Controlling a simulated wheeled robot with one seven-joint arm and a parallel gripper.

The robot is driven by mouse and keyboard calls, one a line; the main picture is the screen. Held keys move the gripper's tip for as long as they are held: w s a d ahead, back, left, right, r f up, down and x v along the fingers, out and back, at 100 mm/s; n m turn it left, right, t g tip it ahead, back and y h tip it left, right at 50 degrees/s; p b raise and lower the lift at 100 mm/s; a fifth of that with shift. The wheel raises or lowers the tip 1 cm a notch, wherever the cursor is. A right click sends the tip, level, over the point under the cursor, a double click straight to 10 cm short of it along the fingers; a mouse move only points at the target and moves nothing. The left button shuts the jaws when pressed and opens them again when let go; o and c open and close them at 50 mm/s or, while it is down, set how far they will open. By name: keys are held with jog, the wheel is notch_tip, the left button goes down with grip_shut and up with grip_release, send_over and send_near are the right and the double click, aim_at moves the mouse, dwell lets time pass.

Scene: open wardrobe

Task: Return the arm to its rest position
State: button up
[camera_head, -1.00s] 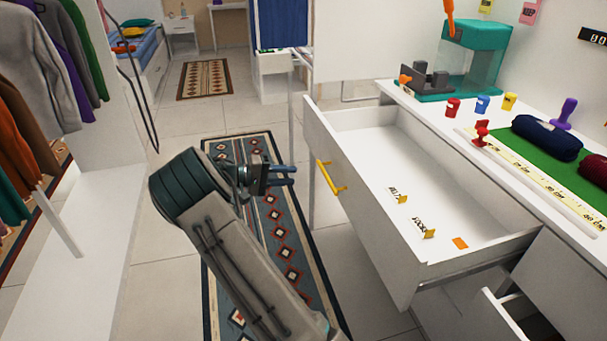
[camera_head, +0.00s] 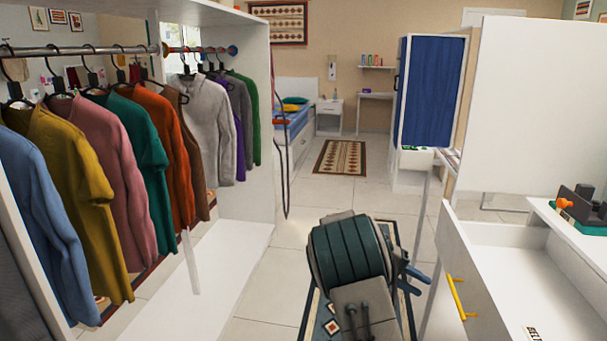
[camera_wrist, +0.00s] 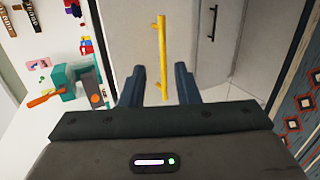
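My arm reaches up from the bottom of the head view over the patterned rug, and its bulky teal-banded part hides most of my gripper. Blue-grey fingertips of my gripper (camera_head: 418,274) show at its right, left of the open drawer (camera_head: 510,262). In the wrist view the two fingers of my gripper (camera_wrist: 158,84) stand apart with nothing held between them. The drawer's yellow handle (camera_wrist: 162,58) appears beyond and between the fingers; the head view shows this handle (camera_head: 457,297) to the right of my gripper.
The open wardrobe (camera_head: 245,130) with hanging clothes stands at the left.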

jog(key=s+a+r+t+y+p, duration=0.2)
jog(key=s+a+r+y+p, duration=0.2)
jog(key=s+r, duration=0.3)
jog(key=s+a+r+n+t+y+p, duration=0.1)
jog(key=s+a+r+y+p, duration=0.3)
jog(key=s, duration=0.7)
jog(key=s+a+r+n+t+y+p, duration=0.1)
jog(key=s+a+r+t+y+p, duration=0.2)
jog(key=s+a+r+p, duration=0.3)
jog(key=shift+s+a+r+y+p, duration=0.4)
jog(key=shift+s+r+y+p, duration=0.3)
jog(key=shift+s+r, duration=1.65)
jog(key=shift+w+r, duration=0.35)
